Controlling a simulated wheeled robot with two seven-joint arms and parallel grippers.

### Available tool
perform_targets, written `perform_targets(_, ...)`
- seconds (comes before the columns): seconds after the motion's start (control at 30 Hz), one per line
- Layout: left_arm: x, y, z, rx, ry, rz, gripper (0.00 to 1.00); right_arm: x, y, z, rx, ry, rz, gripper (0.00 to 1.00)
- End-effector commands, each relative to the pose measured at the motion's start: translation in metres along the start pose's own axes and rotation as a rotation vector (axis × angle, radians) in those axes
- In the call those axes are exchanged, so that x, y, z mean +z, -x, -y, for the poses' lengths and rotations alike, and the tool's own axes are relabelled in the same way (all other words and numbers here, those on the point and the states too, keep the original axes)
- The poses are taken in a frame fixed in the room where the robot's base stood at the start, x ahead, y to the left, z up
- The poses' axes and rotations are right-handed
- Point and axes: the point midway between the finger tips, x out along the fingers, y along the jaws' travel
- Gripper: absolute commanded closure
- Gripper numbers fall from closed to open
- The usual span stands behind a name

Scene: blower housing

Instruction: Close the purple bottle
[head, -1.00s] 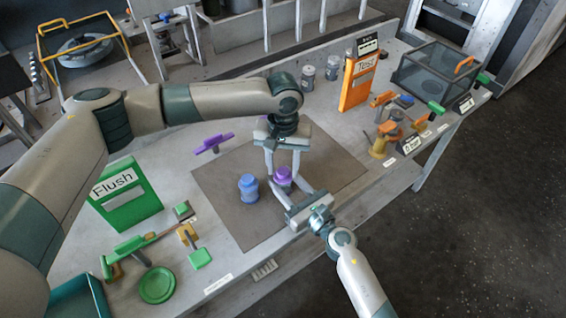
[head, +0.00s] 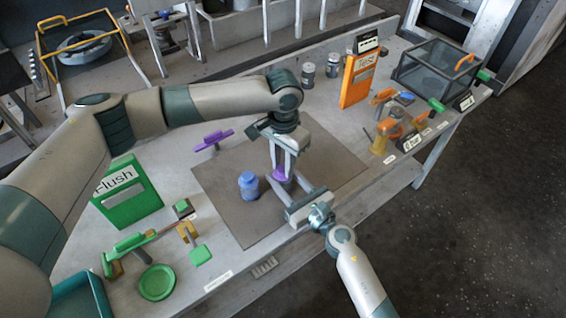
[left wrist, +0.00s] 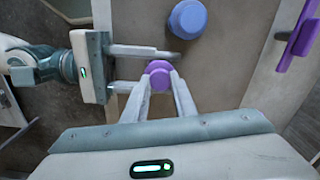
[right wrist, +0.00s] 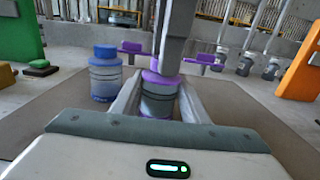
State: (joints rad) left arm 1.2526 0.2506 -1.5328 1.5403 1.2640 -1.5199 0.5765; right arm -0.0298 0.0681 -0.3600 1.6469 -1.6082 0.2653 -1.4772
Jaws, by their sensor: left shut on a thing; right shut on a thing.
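The purple bottle (right wrist: 158,100) stands upright, with a clear grey body and purple bands at top and bottom. My right gripper (head: 287,187) is shut on its body from the front side. My left gripper (head: 282,173) points down from above and is shut on the purple cap (left wrist: 159,76) at the bottle's top. In the right wrist view the left fingers hide part of the cap, so I cannot tell whether it is fully seated. In the head view the fingers hide most of the bottle.
A blue bottle (head: 249,186) stands on the brown mat (head: 240,225), left of the purple one. A purple handled tool (head: 213,140) lies behind. A green Flush panel (head: 128,198) is at left, an orange Test panel (head: 357,80) at back right. The mat's right part is clear.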

Motion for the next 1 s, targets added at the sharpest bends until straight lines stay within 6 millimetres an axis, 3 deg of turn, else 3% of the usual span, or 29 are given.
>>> perform_targets(0.63, -0.0001, -0.0007, -0.0005, 0.001, -0.969, 0.0, 1.0, 0.0, 0.0, 0.0, 0.0, 0.0, 0.0, 1.0)
perform_targets(0.8, -0.0001, -0.0007, -0.0004, 0.0, -1.005, 0.0, 1.0, -0.0001, 0.0, 0.0001, 0.0, 0.0, 0.0, 1.0)
perform_targets(0.83, -0.0001, -0.0007, -0.0004, 0.0, -1.004, 0.0, 0.73, -0.0001, 0.0, 0.0001, 0.0, 0.0, 0.0, 1.0)
perform_targets(0.9, 0.0, -0.0007, -0.0004, 0.0, -1.004, 0.0, 0.56, -0.0001, 0.0, 0.0001, 0.0, 0.0, 0.0, 1.0)
perform_targets(1.0, -0.0001, -0.0006, -0.0003, 0.0, -1.003, 0.0, 0.56, -0.0001, 0.0, 0.0001, 0.0, 0.0, 0.0, 1.0)
